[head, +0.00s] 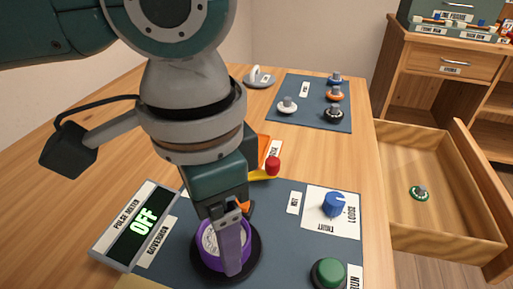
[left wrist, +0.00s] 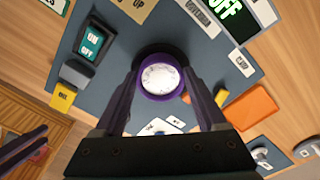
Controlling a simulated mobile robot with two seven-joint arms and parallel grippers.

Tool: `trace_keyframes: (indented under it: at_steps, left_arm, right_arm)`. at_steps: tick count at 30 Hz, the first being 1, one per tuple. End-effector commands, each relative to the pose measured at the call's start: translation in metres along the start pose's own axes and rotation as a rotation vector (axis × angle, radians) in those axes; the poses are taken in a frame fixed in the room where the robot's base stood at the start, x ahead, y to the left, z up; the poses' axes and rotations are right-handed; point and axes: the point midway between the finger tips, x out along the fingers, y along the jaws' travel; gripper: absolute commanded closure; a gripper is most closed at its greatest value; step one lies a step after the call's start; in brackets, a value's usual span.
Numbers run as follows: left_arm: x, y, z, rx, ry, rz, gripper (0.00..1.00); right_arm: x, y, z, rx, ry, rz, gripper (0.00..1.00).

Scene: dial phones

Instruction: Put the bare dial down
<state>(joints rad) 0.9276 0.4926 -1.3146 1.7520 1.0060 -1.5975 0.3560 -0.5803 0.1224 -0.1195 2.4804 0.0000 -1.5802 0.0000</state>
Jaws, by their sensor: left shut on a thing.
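A purple dial (head: 211,240) with a white marked face is between the fingers of my left gripper (head: 229,245). It is over a round black base (head: 255,262) on the front blue-grey mat; I cannot tell if it touches the base. The dial also shows in the left wrist view (left wrist: 160,78), face toward the camera, with the left gripper's fingers (left wrist: 166,92) on either side. My left gripper is shut on it. Two dark purple fingers, apparently of my right gripper (left wrist: 24,148), show apart and empty at the left wrist view's left edge.
A display (head: 138,225) reading OFF stands left. A back mat (head: 310,90) bears several knobs. An open drawer (head: 455,200) at right holds a small green-rimmed part (head: 420,193).

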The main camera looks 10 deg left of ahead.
Motion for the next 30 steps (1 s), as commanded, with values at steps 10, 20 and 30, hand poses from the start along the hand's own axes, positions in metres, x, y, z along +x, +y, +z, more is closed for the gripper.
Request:
trace_keyframes:
  at_steps: [10, 20, 30]
  left_arm:
    - [0.004, 0.000, -0.001, 0.000, 0.002, 0.001, 0.88]
    - [0.006, 0.000, -0.001, 0.000, 0.002, 0.000, 0.00]
    - [-0.005, 0.000, -0.001, 0.001, 0.003, -0.001, 0.00]
  right_arm:
    - [0.000, 0.000, 0.000, 0.000, -0.001, -0.001, 0.55]
    - [0.000, -0.001, 0.000, 0.001, -0.001, -0.002, 0.55]
    - [-0.002, -0.001, -0.001, 0.003, -0.001, -0.003, 0.55]
